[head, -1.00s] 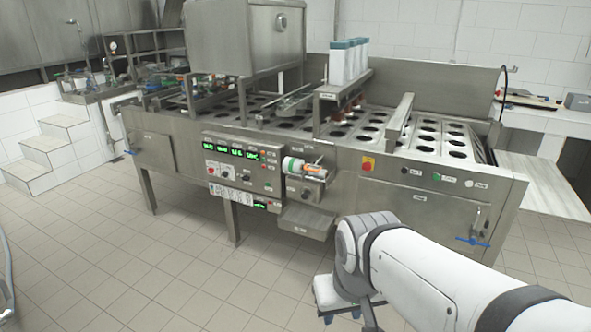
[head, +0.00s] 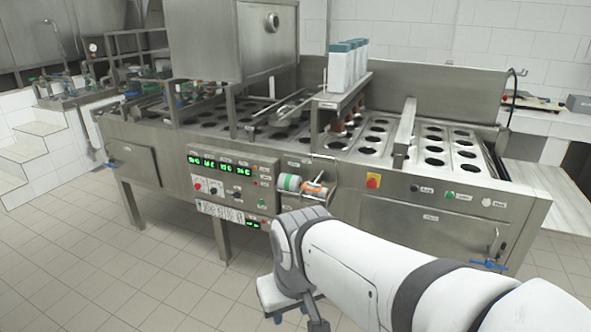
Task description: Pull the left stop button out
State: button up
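Small red controls (head: 205,188) also show on the control panel at the left. I cannot tell from the picture which one is the left stop button, nor whether any is pressed in. My gripper (head: 290,312) hangs low in front of the machine, below the panel and apart from the buttons. Its fingers are small and partly hidden by my wrist, so their opening is unclear.
Black, green and white buttons (head: 449,195) lie along the right front edge. A blue-handled latch (head: 489,265) is on the right door. White steps (head: 40,128) stand at the left. The tiled floor (head: 130,270) in front is clear.

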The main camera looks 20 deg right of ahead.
aim_at(372, 183)
jog(key=z, duration=0.3)
jog(key=i, duration=1.15)
jog(key=z, duration=0.7)
